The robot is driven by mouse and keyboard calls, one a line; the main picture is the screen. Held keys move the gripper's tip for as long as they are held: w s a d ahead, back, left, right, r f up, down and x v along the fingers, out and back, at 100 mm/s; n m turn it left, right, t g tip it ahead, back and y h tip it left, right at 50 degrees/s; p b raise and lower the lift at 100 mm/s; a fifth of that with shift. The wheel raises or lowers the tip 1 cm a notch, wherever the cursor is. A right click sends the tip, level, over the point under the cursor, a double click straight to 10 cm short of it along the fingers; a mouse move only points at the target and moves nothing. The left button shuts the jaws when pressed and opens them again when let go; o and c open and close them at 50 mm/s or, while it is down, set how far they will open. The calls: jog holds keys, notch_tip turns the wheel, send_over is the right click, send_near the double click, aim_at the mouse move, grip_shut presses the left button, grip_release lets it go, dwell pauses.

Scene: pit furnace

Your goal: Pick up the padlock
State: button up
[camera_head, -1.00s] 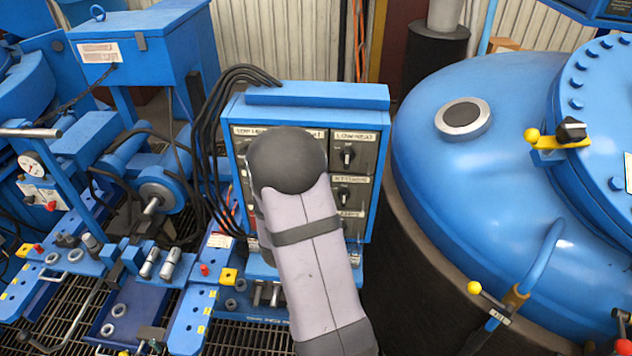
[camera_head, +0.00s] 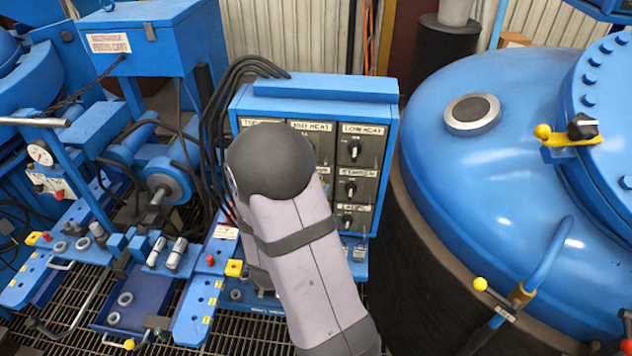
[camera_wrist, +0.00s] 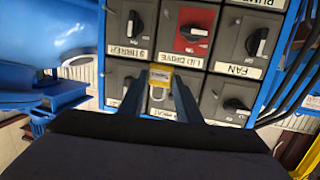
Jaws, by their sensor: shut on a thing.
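The padlock (camera_wrist: 160,76) shows in the wrist view as a small yellow body with a pale grey shackle. It lies between the two blue fingers of my gripper (camera_wrist: 160,88), which is shut on it. Behind it is the switch panel (camera_wrist: 216,48), which appears upside down in this view. I cannot tell whether the padlock touches the panel. In the head view my arm hides the padlock and the gripper. There the switch panel (camera_head: 352,162) stands in a blue cabinet behind my arm.
A large blue domed vessel (camera_head: 455,170) stands right of the cabinet. Black cables (camera_head: 213,130) hang at the cabinet's left. Blue benches with fittings (camera_head: 197,310) and a blue tray (camera_head: 128,312) lie at the lower left over a dark floor grating.

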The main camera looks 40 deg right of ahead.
jog(key=f+p+v, duration=0.1)
jog(key=p+v, duration=0.8)
jog(key=v, duration=0.2)
jog(key=shift+s+f, duration=0.2)
jog(key=shift+f, duration=0.1)
dwell(0.3)
jog(key=s+d+f+m+g+h+b, duration=0.2)
jog(key=d+f+m+g+b, duration=0.1)
jog(key=d+f+b, duration=0.55)
jog(key=w+f+b, duration=0.3)
jog(key=w+f, duration=0.1)
jog(key=w, duration=0.2)
jog(key=shift+w+f+b, duration=0.2)
jog(key=shift+w+b, duration=0.1)
jog(key=shift+w, duration=0.05)
jog(key=shift+w+d, duration=0.15)
jog(key=shift+d, duration=0.05)
